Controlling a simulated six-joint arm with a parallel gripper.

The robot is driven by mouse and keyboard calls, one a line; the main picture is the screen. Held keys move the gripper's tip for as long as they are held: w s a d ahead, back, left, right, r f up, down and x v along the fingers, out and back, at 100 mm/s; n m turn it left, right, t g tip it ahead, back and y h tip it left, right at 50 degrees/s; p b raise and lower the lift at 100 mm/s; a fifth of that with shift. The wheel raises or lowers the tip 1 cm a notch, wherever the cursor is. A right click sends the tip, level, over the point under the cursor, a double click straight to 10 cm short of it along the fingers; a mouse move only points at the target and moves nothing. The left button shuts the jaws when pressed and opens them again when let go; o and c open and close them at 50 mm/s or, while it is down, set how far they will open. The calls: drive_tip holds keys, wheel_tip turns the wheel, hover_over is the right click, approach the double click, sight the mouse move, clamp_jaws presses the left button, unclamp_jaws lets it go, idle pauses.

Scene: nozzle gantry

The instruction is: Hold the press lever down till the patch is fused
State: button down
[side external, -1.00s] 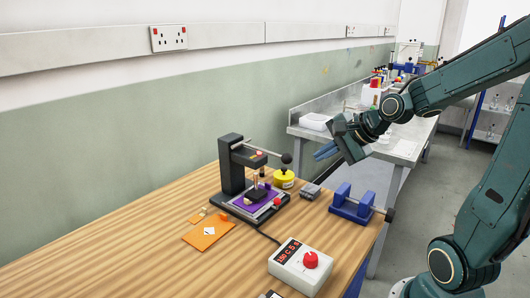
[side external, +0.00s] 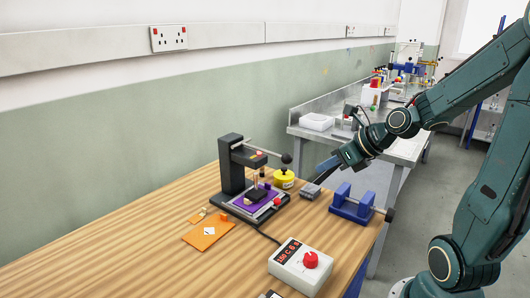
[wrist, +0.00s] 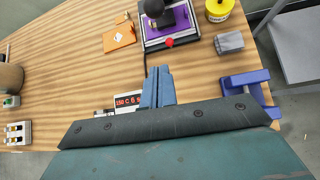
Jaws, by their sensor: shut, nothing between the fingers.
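The black press (side external: 232,168) stands on the wooden table; its lever (side external: 268,151) slopes slightly down to a dark ball knob (side external: 286,158), well above the base. A purple sheet (side external: 262,203) lies on the press base, also visible in the wrist view (wrist: 181,20). The press head hides part of the sheet, and I cannot make out the patch there. My gripper (side external: 322,168) is shut and empty, its blue fingers to the right of the knob and apart from it. In the wrist view the fingers (wrist: 157,70) point towards the press.
A control box (side external: 300,264) with a red dial and lit display stands in front. A yellow tin (side external: 284,179), a grey block (side external: 310,191) and a blue stand (side external: 352,203) are right of the press. An orange card (side external: 208,232) lies at left.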

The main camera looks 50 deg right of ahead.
drive_tip(key=shift+f+m, duration=0.1)
drive_tip(key=shift+m, duration=0.6)
drive_tip(key=w+f, duration=0.3)
drive_tip(key=w, duration=0.6)
idle(0.7)
idle(0.4)
